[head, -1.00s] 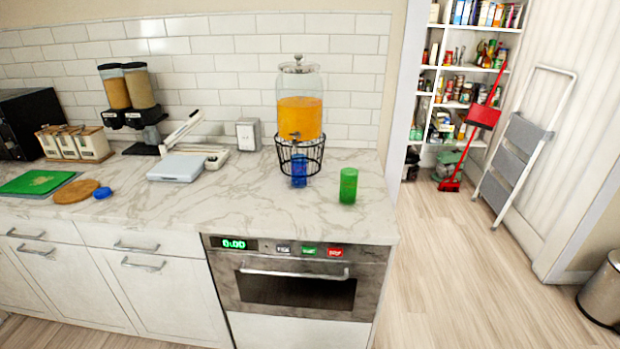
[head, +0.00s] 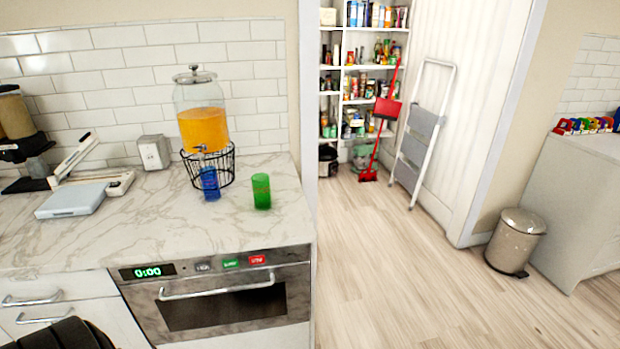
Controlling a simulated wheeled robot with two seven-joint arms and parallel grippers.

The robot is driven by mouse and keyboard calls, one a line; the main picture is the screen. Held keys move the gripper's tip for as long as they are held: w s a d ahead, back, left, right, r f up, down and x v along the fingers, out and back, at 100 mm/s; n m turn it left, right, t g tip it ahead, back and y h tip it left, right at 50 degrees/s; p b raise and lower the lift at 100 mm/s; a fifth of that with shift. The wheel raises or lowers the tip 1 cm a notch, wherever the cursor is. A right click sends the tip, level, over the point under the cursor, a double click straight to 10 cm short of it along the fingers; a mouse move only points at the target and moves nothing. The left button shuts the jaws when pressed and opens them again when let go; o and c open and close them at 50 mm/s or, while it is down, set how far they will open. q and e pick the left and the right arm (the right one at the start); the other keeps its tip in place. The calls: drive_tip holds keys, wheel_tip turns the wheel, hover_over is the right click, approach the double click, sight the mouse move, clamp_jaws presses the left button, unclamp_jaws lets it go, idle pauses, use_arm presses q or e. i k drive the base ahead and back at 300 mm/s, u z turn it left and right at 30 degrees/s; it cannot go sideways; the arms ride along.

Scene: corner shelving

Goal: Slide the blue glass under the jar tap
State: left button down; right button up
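The blue glass (head: 210,184) stands upright on the marble counter, at the front of the black wire stand (head: 228,168). The glass jar (head: 202,128) with orange liquid and a metal lid sits in that stand. Its tap (head: 201,149) points forward, just above and slightly left of the blue glass in the picture. I cannot tell whether the glass is exactly below the spout. A dark part of my body shows at the bottom left edge. Neither gripper is in view.
A green glass (head: 261,191) stands right of the blue one, near the counter's right end. A white scale (head: 71,200) lies to the left. The oven (head: 215,299) is below the counter. Open floor (head: 400,270) lies to the right, with a bin (head: 515,241) and a stepladder (head: 418,145).

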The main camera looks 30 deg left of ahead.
sight(208, 174)
drive_tip(key=z, duration=0.4)
drive_tip(key=i, duration=1.4)
drive_tip(key=u, duration=1.85)
